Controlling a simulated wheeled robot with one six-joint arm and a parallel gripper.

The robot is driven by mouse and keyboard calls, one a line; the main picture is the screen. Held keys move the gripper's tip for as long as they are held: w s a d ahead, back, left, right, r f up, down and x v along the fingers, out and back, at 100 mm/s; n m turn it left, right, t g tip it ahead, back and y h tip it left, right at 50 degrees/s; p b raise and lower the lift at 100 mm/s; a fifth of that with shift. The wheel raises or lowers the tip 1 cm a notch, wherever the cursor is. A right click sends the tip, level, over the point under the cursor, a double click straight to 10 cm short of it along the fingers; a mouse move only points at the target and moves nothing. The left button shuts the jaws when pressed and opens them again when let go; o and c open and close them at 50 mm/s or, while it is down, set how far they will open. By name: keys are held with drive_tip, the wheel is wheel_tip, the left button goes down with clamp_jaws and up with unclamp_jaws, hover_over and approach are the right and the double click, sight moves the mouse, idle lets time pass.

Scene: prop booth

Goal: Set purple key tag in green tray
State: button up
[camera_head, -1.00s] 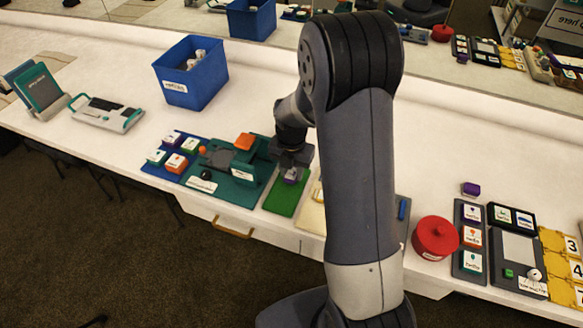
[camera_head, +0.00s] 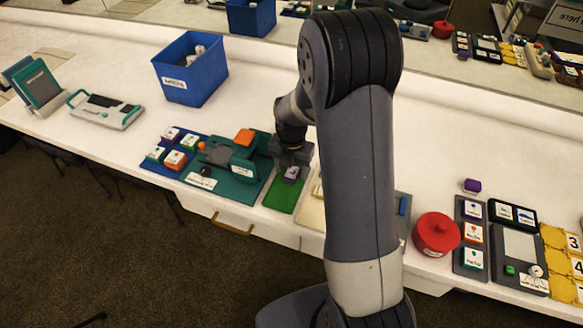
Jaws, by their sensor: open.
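The purple key tag (camera_head: 292,173) has a white label and sits on the green tray (camera_head: 283,198), near its back part. My gripper (camera_head: 291,160) is open just above and behind the tag. The fingertips are small and partly hidden, so I cannot tell whether they touch the tag. The tray's right side is close to my arm, and its front part is bare green.
A teal device (camera_head: 232,163) with an orange block stands left of the tray. A blue mat (camera_head: 158,172) with several labelled tags lies farther left. A blue bin (camera_head: 190,70) stands behind. A red round pot (camera_head: 436,235) is right of my arm.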

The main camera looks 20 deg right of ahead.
wheel_tip(320, 180, up, 11)
idle(0.6)
drive_tip(key=shift+f, duration=0.15)
wheel_tip(320, 180, down, 11)
drive_tip(key=shift+f, duration=0.1)
wheel_tip(320, 180, up, 3)
drive_tip(key=shift+r+p, duration=0.1)
drive_tip(key=shift+p, duration=1)
drive_tip(key=shift+r+p, duration=0.55)
drive_tip(key=shift+r, duration=0.35)
